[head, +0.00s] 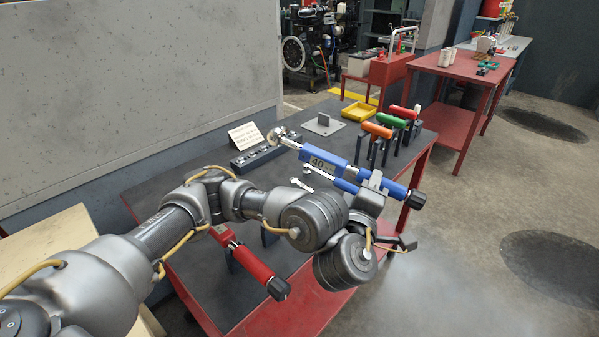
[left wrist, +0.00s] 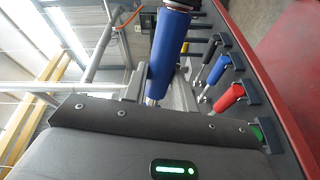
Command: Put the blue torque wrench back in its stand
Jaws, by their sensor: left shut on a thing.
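The blue torque wrench (head: 330,162), marked 40, is held above the table in the head view. Its metal head points to the upper left and its black-ended handle to the lower right. My left gripper (head: 374,184) is shut on its handle; in the left wrist view the blue handle (left wrist: 168,55) lies across the jaws. A red torque wrench (head: 248,262) rests on dark posts at the table's near side. A dark post (head: 269,236) stands beside it, partly behind my arm. I cannot tell which stand belongs to the blue wrench. My right gripper is not in view.
A yellow tray (head: 358,111), a grey plate (head: 323,124), a socket rail (head: 255,158) and a sign (head: 245,136) are at the back.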

